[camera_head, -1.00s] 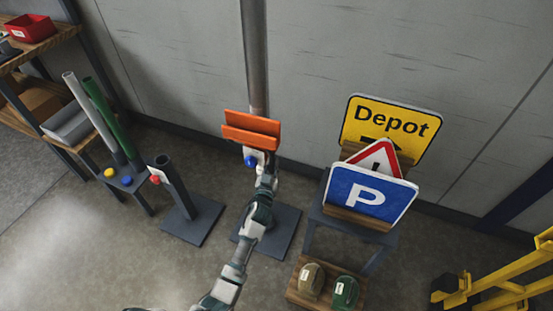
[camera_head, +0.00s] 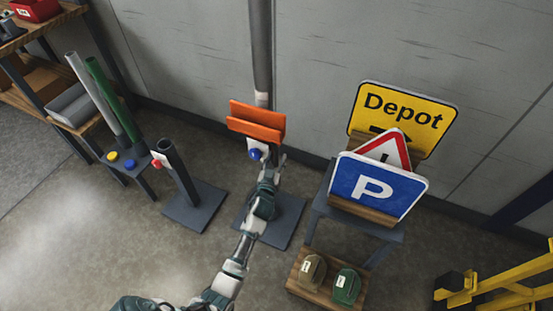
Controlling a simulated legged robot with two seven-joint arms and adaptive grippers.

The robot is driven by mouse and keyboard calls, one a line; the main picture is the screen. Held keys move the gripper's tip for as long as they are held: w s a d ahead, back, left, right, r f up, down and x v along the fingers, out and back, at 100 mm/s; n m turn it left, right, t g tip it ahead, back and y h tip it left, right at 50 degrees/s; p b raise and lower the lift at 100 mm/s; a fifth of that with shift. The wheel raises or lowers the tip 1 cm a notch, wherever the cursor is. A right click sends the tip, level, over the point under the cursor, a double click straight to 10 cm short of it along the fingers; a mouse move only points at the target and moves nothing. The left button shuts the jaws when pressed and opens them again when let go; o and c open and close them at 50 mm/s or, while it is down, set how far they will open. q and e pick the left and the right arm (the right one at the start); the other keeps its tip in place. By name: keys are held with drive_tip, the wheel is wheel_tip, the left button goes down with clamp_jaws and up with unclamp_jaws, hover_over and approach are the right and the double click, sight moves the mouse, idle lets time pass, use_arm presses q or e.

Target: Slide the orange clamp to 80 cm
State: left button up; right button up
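The orange clamp (camera_head: 256,122) sits on a grey upright post (camera_head: 261,50) that stands on a dark square base plate (camera_head: 278,228). A blue knob (camera_head: 255,154) shows just below the clamp's orange bars. My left gripper (camera_head: 276,160) is beside the knob, on its right, just under the clamp. Its fingers are small and partly hidden, so I cannot tell whether it touches or grips anything. A pale patch (camera_head: 262,98) shows on the post just above the clamp; no height figures are readable. My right gripper is not in view.
A short post (camera_head: 178,170) with a red knob stands to the left, near green and grey tubes (camera_head: 112,95). On the right, a stand (camera_head: 350,222) holds Depot, warning and P signs. Two weighted bags (camera_head: 329,280) lie below. A yellow frame (camera_head: 500,285) is at lower right.

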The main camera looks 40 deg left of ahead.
use_arm(q)
drive_tip(key=v, duration=1.2)
idle(0.3)
